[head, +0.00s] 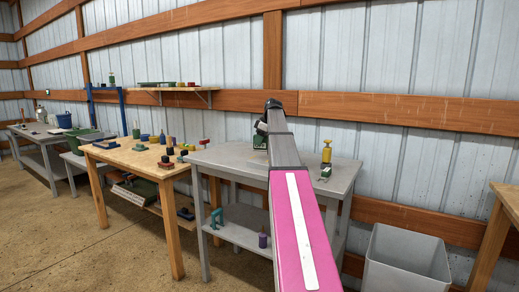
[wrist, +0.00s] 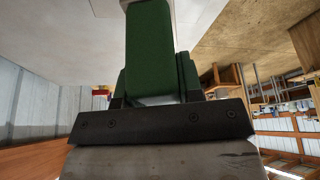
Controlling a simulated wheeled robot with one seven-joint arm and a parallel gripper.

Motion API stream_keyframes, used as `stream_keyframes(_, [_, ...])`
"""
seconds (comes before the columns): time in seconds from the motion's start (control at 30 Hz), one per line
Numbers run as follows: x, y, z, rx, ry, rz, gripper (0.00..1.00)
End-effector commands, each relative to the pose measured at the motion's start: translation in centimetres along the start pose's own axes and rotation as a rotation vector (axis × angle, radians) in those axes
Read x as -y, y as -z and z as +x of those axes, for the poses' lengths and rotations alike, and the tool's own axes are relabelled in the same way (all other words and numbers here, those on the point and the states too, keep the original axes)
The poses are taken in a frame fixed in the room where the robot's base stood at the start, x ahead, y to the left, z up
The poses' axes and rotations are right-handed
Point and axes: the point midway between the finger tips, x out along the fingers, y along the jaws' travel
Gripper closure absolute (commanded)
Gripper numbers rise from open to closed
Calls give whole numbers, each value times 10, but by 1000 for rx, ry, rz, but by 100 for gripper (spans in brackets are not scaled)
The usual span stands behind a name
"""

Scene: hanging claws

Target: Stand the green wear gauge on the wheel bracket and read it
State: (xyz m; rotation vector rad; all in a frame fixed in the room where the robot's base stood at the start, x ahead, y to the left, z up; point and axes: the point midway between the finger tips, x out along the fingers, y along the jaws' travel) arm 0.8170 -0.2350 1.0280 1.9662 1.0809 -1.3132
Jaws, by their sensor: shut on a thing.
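My gripper (wrist: 155,98) is shut on a green block-like thing, which I take to be the green wear gauge (wrist: 149,45). In the head view my pink and grey arm reaches over the grey table (head: 219,155) and hides most of the gripper. A bit of green (head: 260,142) shows just left of the arm's end. I cannot make out the wheel bracket for certain, nor whether the gauge touches anything. No reading is legible.
A yellow-topped tool (head: 327,152) and a small green and grey piece (head: 325,173) stand on the grey table, right of my arm. A wooden table (head: 128,158) with several small tools is to the left. A grey bin (head: 404,262) stands on the right. A wall shelf (head: 178,89) hangs behind.

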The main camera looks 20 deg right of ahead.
Motion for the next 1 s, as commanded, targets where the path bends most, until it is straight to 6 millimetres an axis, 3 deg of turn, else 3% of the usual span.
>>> stream_keyframes(0.33, [1,-15,35,0,0,0,95])
stream_keyframes(0.7, [0,-16,39,0,0,0,95])
stream_keyframes(0.73, [0,-16,39,0,0,0,63])
stream_keyframes(0.8, [0,-16,39,0,0,0,41])
stream_keyframes(1.0, [0,-16,39,0,0,0,41])
